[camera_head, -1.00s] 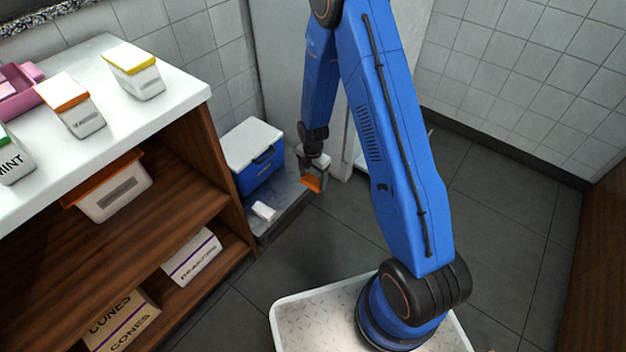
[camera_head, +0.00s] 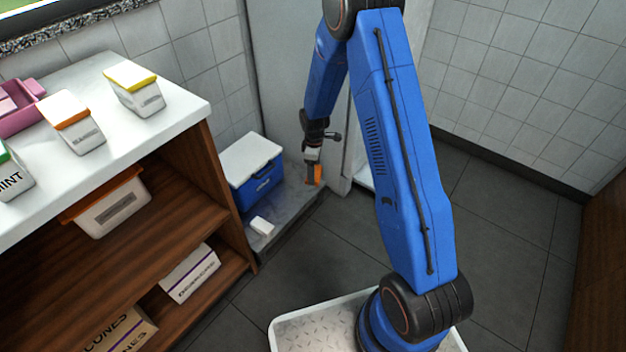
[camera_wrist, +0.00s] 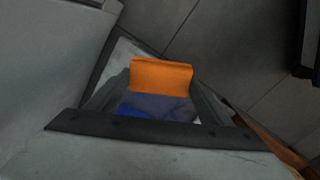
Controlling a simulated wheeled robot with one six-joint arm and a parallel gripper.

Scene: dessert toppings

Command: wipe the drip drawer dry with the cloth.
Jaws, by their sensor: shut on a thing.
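My gripper (camera_head: 313,184) hangs low beside the pale upright cabinet (camera_head: 345,165). It is shut on an orange piece (camera_head: 317,172), which looks like the cloth. In the wrist view the orange cloth (camera_wrist: 162,76) lies across the fingertips of my gripper (camera_wrist: 161,88), with a dark slate-blue area below it. I cannot make out the drip drawer for certain. A pale ledge (camera_head: 363,178) shows low down beside the cabinet, partly hidden behind my arm.
A blue cooler with a white lid (camera_head: 252,170) stands left of my gripper on a grey slab (camera_head: 290,207). A small white block (camera_head: 262,226) lies in front of it. A wooden shelf unit (camera_head: 160,225) stands at the left. The tiled floor (camera_head: 315,245) is clear nearby.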

